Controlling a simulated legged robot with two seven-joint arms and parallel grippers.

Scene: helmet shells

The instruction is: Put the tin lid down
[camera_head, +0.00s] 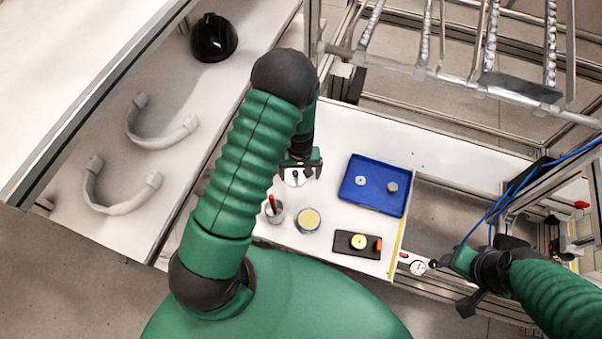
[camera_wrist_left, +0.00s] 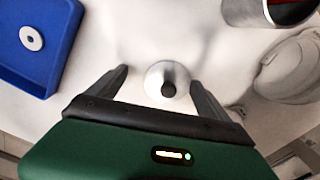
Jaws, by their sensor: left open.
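The tin lid (camera_head: 294,181) is a pale round disc with a dark knob, lying on the white table below my left gripper (camera_head: 299,168). In the left wrist view the lid (camera_wrist_left: 154,78) lies between the two fingers of my left gripper (camera_wrist_left: 159,79). Those fingers are spread and the jaws are open, with no visible grip on the knob. The round tin (camera_head: 307,220) with a yellowish top stands nearer the front of the table. My right gripper (camera_head: 468,285) is at the right, past the table's edge; its jaw opening is unclear.
A metal cup (camera_head: 276,217) with a red item stands left of the tin. A blue tray (camera_head: 375,170) with small round parts is to the right. A black block (camera_head: 345,240) sits at the front, a dial gauge (camera_head: 418,268) beyond it.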

